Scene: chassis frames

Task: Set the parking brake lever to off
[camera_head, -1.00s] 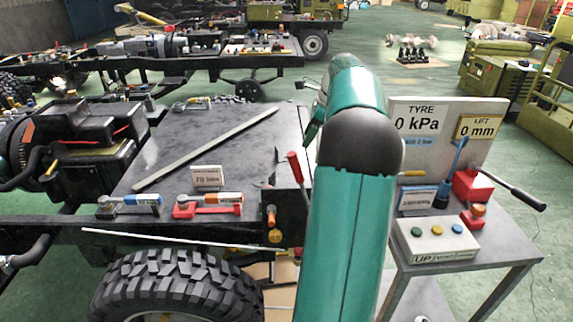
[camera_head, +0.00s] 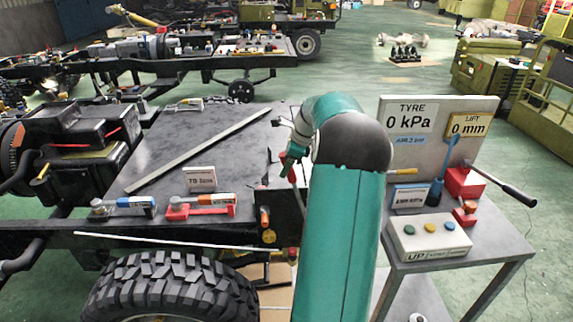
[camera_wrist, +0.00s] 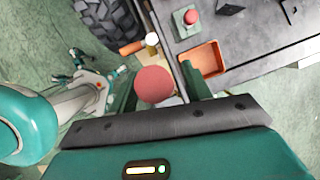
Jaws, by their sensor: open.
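The parking brake lever appears to be the upright lever with the red knob (camera_wrist: 153,85). In the wrist view the round red knob sits between the two dark green fingers of my gripper (camera_wrist: 157,90), which are open with no clear grip on it. In the head view my gripper (camera_head: 289,163) is over the lever beside the right end of the dark chassis deck, and hides most of it. The lever's foot and any on or off marking cannot be made out.
The chassis deck (camera_head: 150,155) carries a long bar (camera_head: 200,150), a small sign (camera_head: 200,180) and red and blue tools near its front edge. A tyre (camera_head: 170,285) is below. A grey table (camera_head: 480,240) with a button box (camera_head: 430,237) stands right.

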